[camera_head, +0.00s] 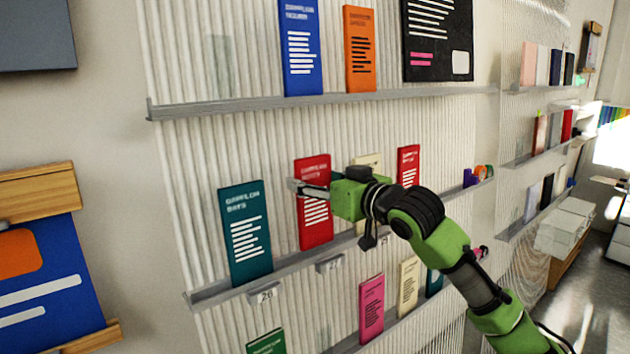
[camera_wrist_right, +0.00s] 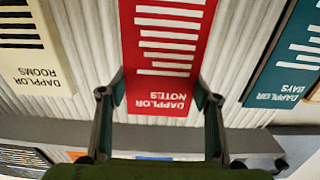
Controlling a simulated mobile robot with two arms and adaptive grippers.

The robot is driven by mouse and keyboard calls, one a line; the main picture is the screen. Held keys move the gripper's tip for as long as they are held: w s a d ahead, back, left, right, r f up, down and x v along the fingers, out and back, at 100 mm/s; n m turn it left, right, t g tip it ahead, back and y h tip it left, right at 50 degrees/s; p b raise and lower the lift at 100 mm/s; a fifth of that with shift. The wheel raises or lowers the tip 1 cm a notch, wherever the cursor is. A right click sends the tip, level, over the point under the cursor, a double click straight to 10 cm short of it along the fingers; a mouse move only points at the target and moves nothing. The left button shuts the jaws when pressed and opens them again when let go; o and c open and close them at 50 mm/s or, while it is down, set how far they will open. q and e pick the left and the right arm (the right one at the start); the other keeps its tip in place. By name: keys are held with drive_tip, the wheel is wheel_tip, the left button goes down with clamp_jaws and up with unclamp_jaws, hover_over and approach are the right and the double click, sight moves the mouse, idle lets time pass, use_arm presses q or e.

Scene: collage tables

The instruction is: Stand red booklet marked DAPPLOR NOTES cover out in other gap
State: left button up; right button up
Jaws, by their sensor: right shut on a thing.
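The red booklet (camera_head: 312,230) marked DAPPLOR NOTES is upright, cover outward, at the middle ledge (camera_head: 290,268). Its lower edge is at the ledge; I cannot tell whether it bears on it. My right gripper (camera_head: 310,188) is shut on its sides near the upper part. In the right wrist view the red booklet (camera_wrist_right: 168,55) appears upside down between the two fingers (camera_wrist_right: 160,98). A teal DAPPLOR DAYS booklet (camera_head: 245,235) stands to its left. A cream DAPPLOR ROOMS booklet (camera_wrist_right: 30,50) stands on its other side, mostly behind my arm in the head view. My left gripper is out of view.
Another red booklet (camera_head: 408,165) stands farther right on the ledge. Tags (camera_head: 264,295) and (camera_head: 330,264) hang on the ledge front. An upper ledge (camera_head: 330,103) holds blue and orange booklets; a lower ledge holds pink (camera_head: 371,310) and cream ones.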

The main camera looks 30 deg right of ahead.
drive_tip(key=shift+f, duration=0.15)
idle(0.5)
drive_tip(key=shift+s+f, duration=0.1)
drive_tip(key=shift+f, duration=0.25)
drive_tip(key=shift+f+b, duration=0.1)
drive_tip(key=shift+b, duration=0.2)
drive_tip(key=shift+f, duration=0.45)
drive_tip(key=o, duration=1.6)
drive_tip(key=shift+s, duration=0.15)
drive_tip(key=s, duration=0.8)
drive_tip(key=s+d+r, duration=0.1)
drive_tip(key=s, duration=0.2)
drive_tip(key=shift+s, duration=0.4)
